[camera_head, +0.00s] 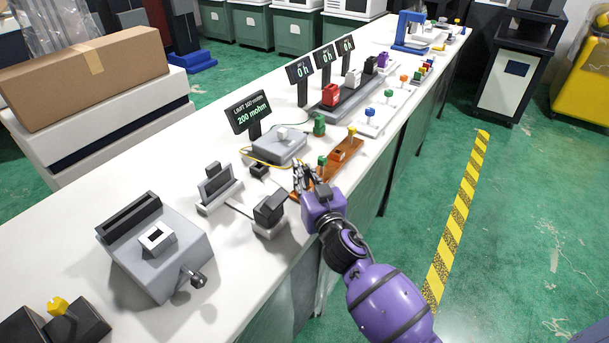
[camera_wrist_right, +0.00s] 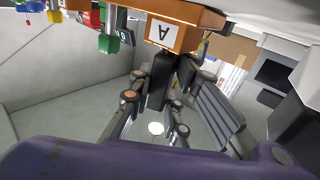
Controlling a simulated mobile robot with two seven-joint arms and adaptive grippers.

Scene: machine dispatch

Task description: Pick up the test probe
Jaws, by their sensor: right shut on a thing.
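My right gripper (camera_head: 299,176) is at the near end of the orange-brown board (camera_head: 324,183) on the bench. In the right wrist view, its fingers (camera_wrist_right: 165,85) are closed around a dark upright body (camera_wrist_right: 160,80), which appears to be the test probe. The probe's end lies close to the board's edge, by a white label marked "A" (camera_wrist_right: 162,33); I cannot tell if they touch. A yellow lead (camera_head: 262,162) runs from the grey meter box (camera_head: 283,148) toward the gripper. In the head view the fingers hide the probe. My left gripper is out of view.
The meter's display (camera_head: 250,114) reads 200 mohm. A black block (camera_head: 270,210) and a grey fixture (camera_head: 155,250) stand to the left. The bench's front edge is near.

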